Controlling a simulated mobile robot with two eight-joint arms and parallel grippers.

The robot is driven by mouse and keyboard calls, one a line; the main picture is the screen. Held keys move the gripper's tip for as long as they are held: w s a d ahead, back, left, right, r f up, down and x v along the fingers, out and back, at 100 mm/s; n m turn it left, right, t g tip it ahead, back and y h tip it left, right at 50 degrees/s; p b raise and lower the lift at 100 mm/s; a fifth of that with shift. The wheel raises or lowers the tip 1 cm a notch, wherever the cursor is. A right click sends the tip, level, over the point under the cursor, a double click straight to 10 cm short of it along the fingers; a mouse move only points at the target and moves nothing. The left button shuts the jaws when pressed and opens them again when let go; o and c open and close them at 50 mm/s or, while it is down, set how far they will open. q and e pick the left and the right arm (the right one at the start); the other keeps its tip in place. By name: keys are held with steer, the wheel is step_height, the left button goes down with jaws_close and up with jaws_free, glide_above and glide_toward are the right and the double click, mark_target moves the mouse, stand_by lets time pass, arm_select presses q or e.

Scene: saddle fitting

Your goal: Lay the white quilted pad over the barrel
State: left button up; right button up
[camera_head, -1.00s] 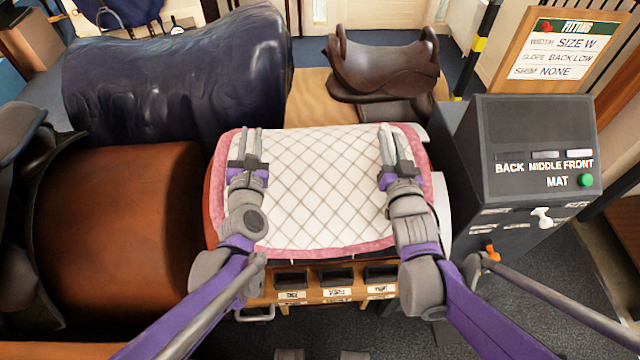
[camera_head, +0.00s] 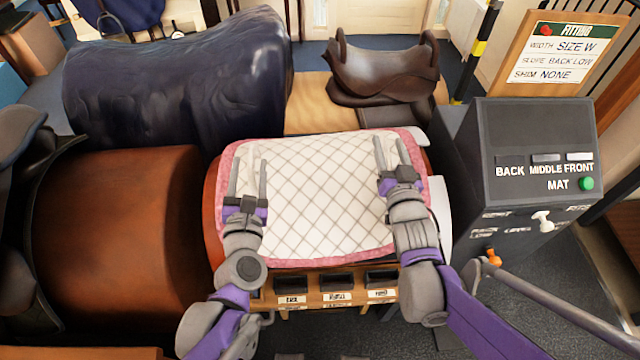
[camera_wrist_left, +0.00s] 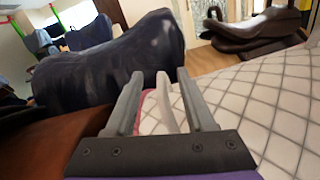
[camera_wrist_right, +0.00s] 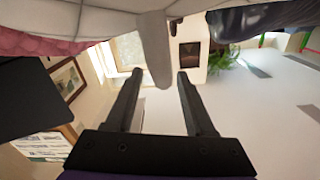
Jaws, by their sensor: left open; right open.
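The white quilted pad (camera_head: 315,195), edged in pink, lies spread over the top of a brown barrel (camera_head: 211,205). The pad hides most of that barrel; a strip of brown shows at its left edge. My left gripper (camera_head: 248,162) is open over the pad's left part. In the left wrist view a pale raised bit of pad (camera_wrist_left: 165,100) stands between its fingers. My right gripper (camera_head: 392,140) is open at the pad's right part. In the right wrist view a pale narrow piece (camera_wrist_right: 154,50) shows between its fingers; whether it touches them I cannot tell.
A brown saddle (camera_head: 385,70) sits at the back. A dark control box (camera_head: 540,150) stands close on the right. Small labelled bins (camera_head: 337,281) are below the pad.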

steer(key=shift+s, duration=0.1)
arm_select(q)
steer(key=s, duration=0.4)
steer(key=shift+s+d, duration=0.2)
steer(key=shift+d, duration=0.05)
arm_select(e)
steer(key=s+d, duration=0.1)
steer(key=s, duration=1)
steer(key=shift+s+d, duration=0.15)
steer(key=shift+s, duration=0.25)
